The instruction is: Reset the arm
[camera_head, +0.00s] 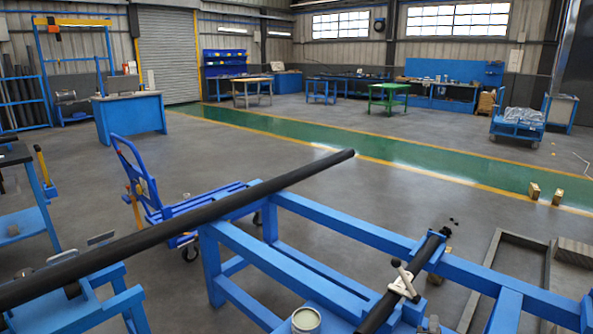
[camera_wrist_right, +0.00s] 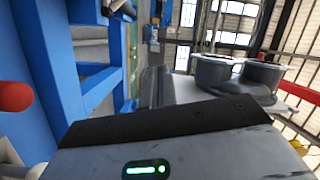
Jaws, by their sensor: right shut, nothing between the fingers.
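The task names only my arm. In the right wrist view, the grey housing of my right gripper fills the bottom, with a green light on it and a dark edge (camera_wrist_right: 160,120) along its top. My right gripper is shut and empty. I cannot make out its fingers in the head view. My left gripper does not show. Grey flanged round parts (camera_wrist_right: 216,72) stand beyond the housing in the wrist view, apart from it as far as I can tell.
A long black pipe (camera_head: 200,217) crosses the left of the head view over blue frames (camera_head: 350,230). A shorter black pipe (camera_head: 430,250) with a white clamp (camera_head: 403,283) lies at right. An open tin (camera_head: 306,320) stands at the bottom. The floor beyond is mostly clear.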

